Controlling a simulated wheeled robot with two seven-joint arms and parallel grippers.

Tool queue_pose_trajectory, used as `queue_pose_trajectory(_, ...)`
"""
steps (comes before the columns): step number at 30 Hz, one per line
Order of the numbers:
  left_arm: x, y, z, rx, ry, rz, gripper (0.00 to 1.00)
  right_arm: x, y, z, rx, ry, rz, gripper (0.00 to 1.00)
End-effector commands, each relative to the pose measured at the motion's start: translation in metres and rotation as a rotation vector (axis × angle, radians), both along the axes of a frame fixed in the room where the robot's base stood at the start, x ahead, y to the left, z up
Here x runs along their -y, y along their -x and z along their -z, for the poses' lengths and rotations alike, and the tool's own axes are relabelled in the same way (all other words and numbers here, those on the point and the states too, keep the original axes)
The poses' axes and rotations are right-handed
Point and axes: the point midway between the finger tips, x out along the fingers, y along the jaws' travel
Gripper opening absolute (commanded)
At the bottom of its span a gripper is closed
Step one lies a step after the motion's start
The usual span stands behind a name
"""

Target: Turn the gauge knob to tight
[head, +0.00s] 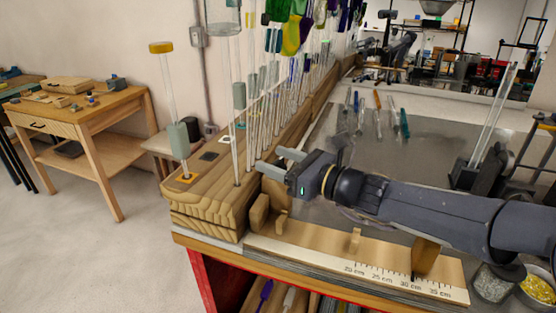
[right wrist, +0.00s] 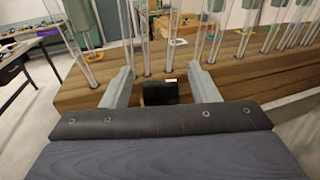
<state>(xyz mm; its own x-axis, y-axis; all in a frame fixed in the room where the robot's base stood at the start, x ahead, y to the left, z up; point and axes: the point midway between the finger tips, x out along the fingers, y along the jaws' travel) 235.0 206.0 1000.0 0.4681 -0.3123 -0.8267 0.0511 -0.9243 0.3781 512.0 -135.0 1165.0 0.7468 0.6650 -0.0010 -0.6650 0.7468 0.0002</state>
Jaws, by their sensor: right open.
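The gauge appears to be the pale wooden board with a centimetre scale (head: 320,254) at the bench front. It carries a wooden end block (head: 259,213), a small peg (head: 354,240) and a darker brown piece (head: 424,258). I cannot tell which part is the knob, or its setting. My right gripper (head: 272,160) is open beside the rack, above the board's left end. In the right wrist view, a dark block (right wrist: 160,93) shows between the open fingers (right wrist: 160,71), close to the rack's face; I cannot tell if it is the knob. My left gripper is not in view.
A long wooden rack (head: 205,205) holds several upright glass rods (head: 237,140) close to my gripper. Coloured tools (head: 378,112) lie on the grey bench mat (head: 430,140). Two bowls, one with yellow bits (head: 538,290), stand at front right. A wooden side table (head: 85,120) is at left.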

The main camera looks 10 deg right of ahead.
Motion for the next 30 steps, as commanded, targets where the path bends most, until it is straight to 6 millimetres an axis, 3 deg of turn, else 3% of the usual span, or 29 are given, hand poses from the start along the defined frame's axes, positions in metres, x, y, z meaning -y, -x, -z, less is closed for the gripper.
queue_pose_trajectory(7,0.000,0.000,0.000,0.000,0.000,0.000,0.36,-0.001,-0.001,0.000,0.001,-0.001,0.000,0.54)
queue_pose_trajectory(18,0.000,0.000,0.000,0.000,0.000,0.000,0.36,-0.001,-0.001,0.000,0.001,-0.001,0.000,0.10)
queue_pose_trajectory(30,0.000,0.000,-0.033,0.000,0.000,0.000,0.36,0.000,-0.003,-0.004,0.001,-0.001,-0.224,0.10)
